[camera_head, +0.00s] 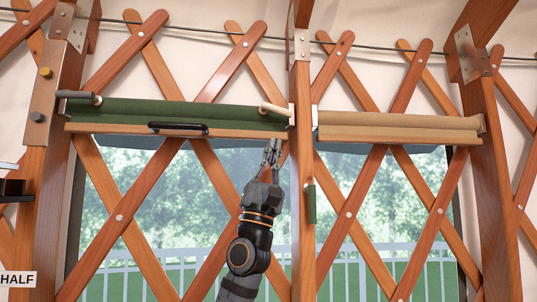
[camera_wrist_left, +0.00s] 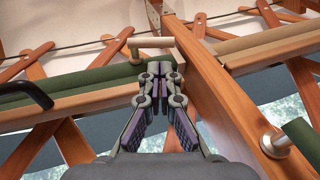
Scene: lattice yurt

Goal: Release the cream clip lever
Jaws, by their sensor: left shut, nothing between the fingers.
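The cream clip lever (camera_head: 275,109) sits at the right end of the rolled green blind (camera_head: 190,113), by the middle wooden post. In the left wrist view the lever (camera_wrist_left: 152,43) is a pale bar just beyond my fingertips. My left gripper (camera_head: 271,147) points up from below, under the lever and the blind's wooden rail. In the left wrist view its fingertips (camera_wrist_left: 159,70) are together with nothing between them. I cannot tell whether they touch the lever. My right gripper is not in view.
A grey lever (camera_head: 76,95) is at the green blind's left end, and a black handle (camera_head: 178,129) is on its rail. A rolled tan blind (camera_head: 395,121) is right of the middle post (camera_head: 301,200). A small green cylinder (camera_head: 310,204) is on that post.

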